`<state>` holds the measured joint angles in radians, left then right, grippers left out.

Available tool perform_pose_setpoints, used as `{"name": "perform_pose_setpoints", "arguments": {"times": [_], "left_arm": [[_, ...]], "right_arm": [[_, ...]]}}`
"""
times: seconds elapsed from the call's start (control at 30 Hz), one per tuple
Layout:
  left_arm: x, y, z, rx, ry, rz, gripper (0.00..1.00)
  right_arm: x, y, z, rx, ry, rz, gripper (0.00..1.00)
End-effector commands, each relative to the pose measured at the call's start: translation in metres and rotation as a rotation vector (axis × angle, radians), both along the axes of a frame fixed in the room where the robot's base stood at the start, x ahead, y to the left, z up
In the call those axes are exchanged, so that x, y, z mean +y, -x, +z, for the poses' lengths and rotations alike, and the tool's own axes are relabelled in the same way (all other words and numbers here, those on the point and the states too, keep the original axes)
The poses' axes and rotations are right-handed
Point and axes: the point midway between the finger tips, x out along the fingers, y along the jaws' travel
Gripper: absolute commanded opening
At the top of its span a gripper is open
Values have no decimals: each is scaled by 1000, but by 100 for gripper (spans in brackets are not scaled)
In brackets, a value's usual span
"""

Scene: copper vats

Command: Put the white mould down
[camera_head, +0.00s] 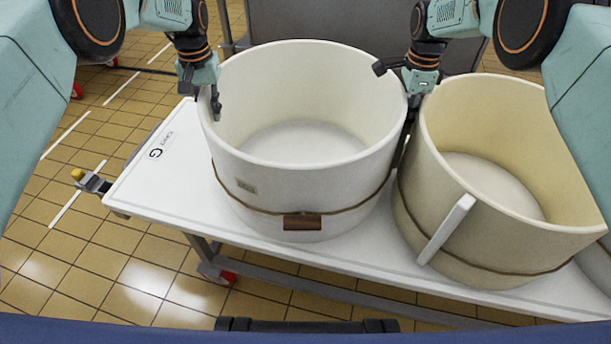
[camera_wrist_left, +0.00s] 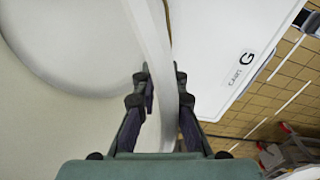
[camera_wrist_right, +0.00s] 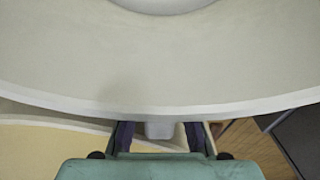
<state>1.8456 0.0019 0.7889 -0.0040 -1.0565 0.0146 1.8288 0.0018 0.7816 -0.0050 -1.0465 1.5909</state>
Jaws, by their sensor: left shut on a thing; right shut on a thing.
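The white mould (camera_head: 290,177) is a large round open tub with a cord around its lower part and a brown block at its front. It is upright over the left part of the white cart top (camera_head: 155,195); I cannot tell whether its base touches. My left gripper (camera_head: 204,92) is shut on its left rim, one finger inside and one outside; the rim (camera_wrist_left: 158,60) runs between the fingers in the left wrist view. My right gripper (camera_head: 398,80) is shut on its right rear rim. In the right wrist view the rim (camera_wrist_right: 160,112) hides the fingertips.
A cream mould (camera_head: 485,240) with a white upright bar stands close on the right, almost against the white mould. The cart top is bare at the left, by the letter G. A grey panel (camera_head: 360,40) stands behind. The tiled floor (camera_head: 60,260) is open on the left.

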Motion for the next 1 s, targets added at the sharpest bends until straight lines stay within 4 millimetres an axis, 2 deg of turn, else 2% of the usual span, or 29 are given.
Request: {"name": "perform_pose_setpoints", "arguments": {"times": [0.03,0.43,0.47,0.7,1.0], "left_arm": [[-5,-1,-1,-4,7,-2,0],[-5,-1,-14,-4,7,-2,0],[-5,0,-15,0,7,-2,12],[-4,0,-14,0,5,-1,33],[-2,0,-13,0,4,1,33]], "right_arm": [[5,-1,-1,-4,-7,3,0],[5,-1,-14,-4,-7,3,0],[5,0,-15,0,-6,3,22],[4,0,-14,0,-5,1,42],[2,0,-14,0,-4,0,43]]}}
